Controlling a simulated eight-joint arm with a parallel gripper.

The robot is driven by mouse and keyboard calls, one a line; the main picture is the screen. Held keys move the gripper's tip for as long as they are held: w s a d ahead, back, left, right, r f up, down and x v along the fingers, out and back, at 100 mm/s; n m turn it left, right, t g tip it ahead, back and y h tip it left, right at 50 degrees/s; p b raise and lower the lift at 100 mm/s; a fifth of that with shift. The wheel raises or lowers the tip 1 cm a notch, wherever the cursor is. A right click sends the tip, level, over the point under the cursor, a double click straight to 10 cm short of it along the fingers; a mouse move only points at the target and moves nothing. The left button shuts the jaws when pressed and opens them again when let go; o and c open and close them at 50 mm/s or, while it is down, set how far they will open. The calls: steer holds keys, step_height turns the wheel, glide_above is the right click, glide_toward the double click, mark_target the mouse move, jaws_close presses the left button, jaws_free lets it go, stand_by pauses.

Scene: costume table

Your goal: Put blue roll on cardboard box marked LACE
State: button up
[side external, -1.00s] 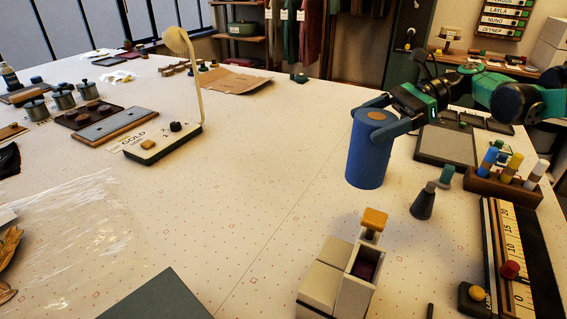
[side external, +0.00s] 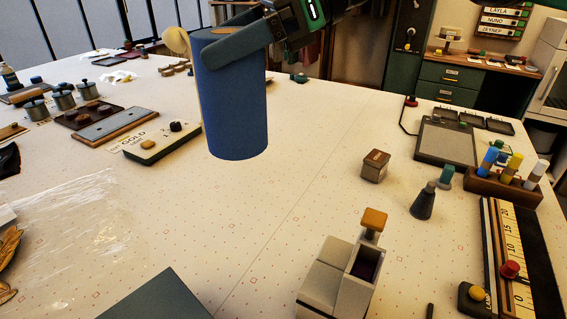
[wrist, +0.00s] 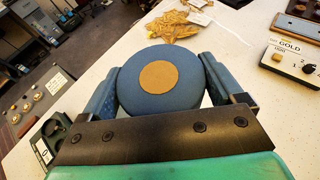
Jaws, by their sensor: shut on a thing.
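The blue roll (side external: 236,112) is an upright blue cylinder with a tan core, large in the side view. It also shows from above in the wrist view (wrist: 160,76). My gripper (side external: 222,45) is shut on the roll near its top, with one finger on each side in the wrist view (wrist: 160,92). The roll appears to hang above the table, though its exact height is unclear. I cannot make out a box with a readable LACE mark. A small brown box (side external: 375,166) stands mid-right on the table; no marking on it is legible.
Clear plastic wrap (side external: 70,215) lies at the left. A beige block holder (side external: 340,280), a dark cone (side external: 423,203) and a rack of tubes (side external: 500,185) are at the right. The table's middle is mostly clear.

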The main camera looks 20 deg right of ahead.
steer(key=s+a+r, duration=0.4)
steer(key=s+a, duration=0.8)
step_height(320, 180, down, 20)
steer(key=shift+a+r+n+g, duration=0.2)
steer(key=shift+n+g, duration=0.1)
steer(key=shift+g, duration=0.1)
steer(key=o, duration=1.5)
steer(key=shift+f, duration=0.1)
